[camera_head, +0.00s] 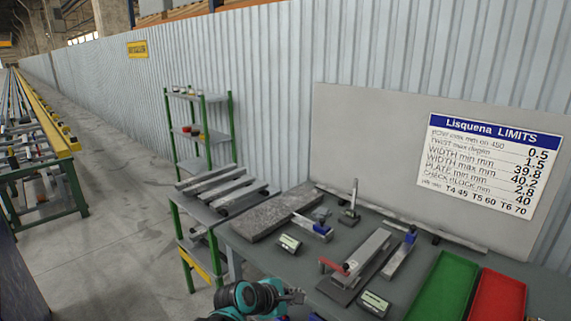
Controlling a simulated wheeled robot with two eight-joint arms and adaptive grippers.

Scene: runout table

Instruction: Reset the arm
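A teal and black arm of mine comes in at the bottom, left of the middle, and I take it to be my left arm. Its small grey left gripper (296,296) is at the near left edge of the grey worktable (252,252). The fingers are too small to tell whether they are open or shut, and I see nothing clearly held. My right gripper is not in view.
On the worktable are a stone block (270,215), a small display (290,243), another display (374,303), a red-handled fixture (355,260), a stand (350,210), a green tray (445,285) and a red tray (498,297). A rack with bars (220,187) stands left.

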